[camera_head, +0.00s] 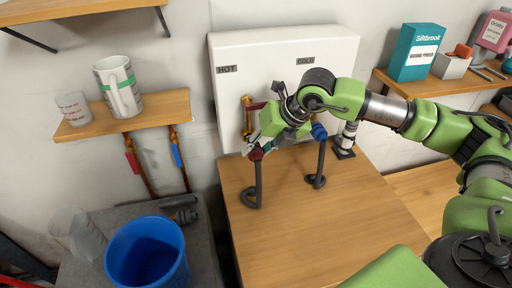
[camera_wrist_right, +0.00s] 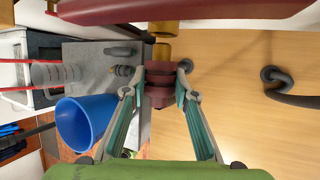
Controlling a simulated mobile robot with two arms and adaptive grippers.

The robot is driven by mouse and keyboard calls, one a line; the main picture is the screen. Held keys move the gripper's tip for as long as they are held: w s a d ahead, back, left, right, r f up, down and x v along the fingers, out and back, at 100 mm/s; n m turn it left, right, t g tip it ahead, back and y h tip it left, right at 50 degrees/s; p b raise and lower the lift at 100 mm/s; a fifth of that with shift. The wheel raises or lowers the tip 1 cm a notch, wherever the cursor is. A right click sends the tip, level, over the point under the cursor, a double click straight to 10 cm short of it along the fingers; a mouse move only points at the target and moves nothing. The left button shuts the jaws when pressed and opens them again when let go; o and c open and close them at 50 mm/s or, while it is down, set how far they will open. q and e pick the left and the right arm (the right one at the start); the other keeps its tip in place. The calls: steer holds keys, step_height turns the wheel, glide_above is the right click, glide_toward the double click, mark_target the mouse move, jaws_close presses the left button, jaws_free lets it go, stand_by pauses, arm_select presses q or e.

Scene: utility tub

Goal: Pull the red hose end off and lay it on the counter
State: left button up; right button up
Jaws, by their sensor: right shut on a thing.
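The red hose end (camera_head: 256,154) is at the top of a dark grey hose (camera_head: 257,185) that hangs below the brass tap (camera_head: 246,117) under the HOT label. My right gripper (camera_wrist_right: 160,87) is shut on the red hose end, with one finger on each side of its collar (camera_wrist_right: 159,76). In the right wrist view the brass spout (camera_wrist_right: 163,54) lines up with the collar; I cannot tell whether they are still joined. The wooden counter (camera_head: 330,235) lies below, and the hose's lower bend touches it. My left gripper is not in view.
A blue hose end (camera_head: 319,132) with its own grey hose is to the right, under COLD. A blue bucket (camera_head: 148,250) and a clear jug (camera_head: 78,235) stand lower left. The counter's front middle is clear.

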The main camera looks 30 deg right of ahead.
steer(key=shift+s+a, duration=0.1)
steer(key=shift+s, duration=0.15)
steer(key=shift+s+a+b, duration=0.15)
steer(key=shift+s+b, duration=0.25)
steer(key=shift+s, duration=0.3)
stand_by(0.3)
steer(key=s+a+f+n+g+y, duration=0.3)
steer(key=s+a+f+n+g, duration=0.3)
steer(key=n, duration=0.9)
steer(key=s+a+r+n+g+h, duration=0.1)
steer(key=s+n+h, duration=0.3)
steer(key=n, duration=0.9)
steer(key=s+a+r+n+g+h, duration=0.1)
steer(key=s+n+h, duration=0.3)
steer(key=n, duration=0.8)
steer(key=r+g+h, duration=0.1)
steer(key=h, duration=0.1)
steer(key=shift+s+n+h, duration=0.25)
steer(key=shift+n+h, duration=0.15)
